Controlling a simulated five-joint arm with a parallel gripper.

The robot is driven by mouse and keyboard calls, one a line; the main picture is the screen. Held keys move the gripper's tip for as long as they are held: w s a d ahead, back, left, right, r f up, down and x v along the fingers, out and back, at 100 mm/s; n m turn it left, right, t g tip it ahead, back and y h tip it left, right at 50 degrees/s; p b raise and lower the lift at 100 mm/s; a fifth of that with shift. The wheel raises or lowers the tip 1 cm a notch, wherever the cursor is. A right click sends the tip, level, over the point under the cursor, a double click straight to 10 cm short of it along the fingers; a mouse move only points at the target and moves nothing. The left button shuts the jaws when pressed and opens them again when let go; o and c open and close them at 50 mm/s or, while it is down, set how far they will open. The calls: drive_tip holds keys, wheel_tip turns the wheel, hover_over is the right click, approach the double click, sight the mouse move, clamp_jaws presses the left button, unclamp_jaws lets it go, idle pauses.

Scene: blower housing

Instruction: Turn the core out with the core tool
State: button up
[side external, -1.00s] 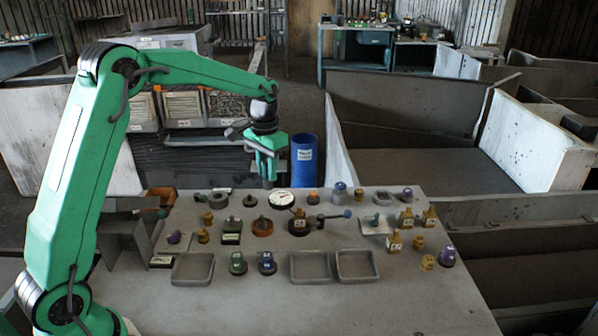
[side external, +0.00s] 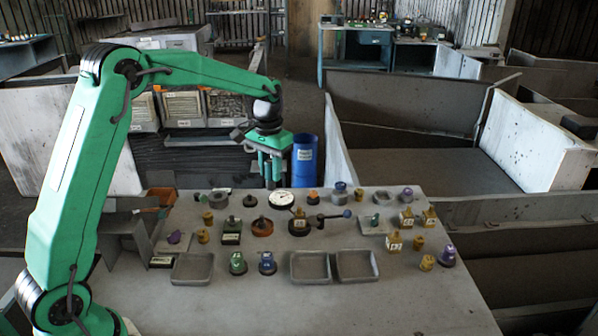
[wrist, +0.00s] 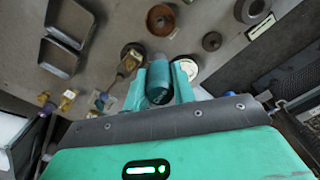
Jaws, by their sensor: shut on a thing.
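My gripper (side external: 271,182) hangs fingers down over the far edge of the table, left of the white round dial (side external: 281,198). In the wrist view my gripper (wrist: 160,95) is shut on a teal, dark-ended cylinder (wrist: 158,72). I cannot tell for sure that this is the core tool. An orange-brown round part (side external: 262,228) with a dark knob stands nearer on the table. A dark round base (side external: 299,228) carries a brass labelled piece (side external: 299,213). I cannot tell which part is the housing or where its core sits.
Three grey trays (side external: 192,281) lie along the near side. Green (side external: 238,264) and blue (side external: 267,264) knobbed parts stand between them. A dark lever with a blue ball (side external: 347,213) lies mid-table. Several brass parts crowd the right. The front of the table is clear.

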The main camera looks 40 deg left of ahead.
drive_tip(key=w+d+n, duration=0.3)
drive_tip(key=d+n, duration=0.3)
drive_tip(key=n, duration=1)
drive_tip(key=shift+w+d+f, duration=0.3)
drive_tip(key=shift+d+f, duration=0.05)
drive_tip(key=shift+m, duration=0.4)
drive_tip(key=m, duration=2)
drive_tip(key=shift+f+m, duration=0.15)
drive_tip(key=shift+m, duration=0.25)
drive_tip(key=shift+f, duration=1.35)
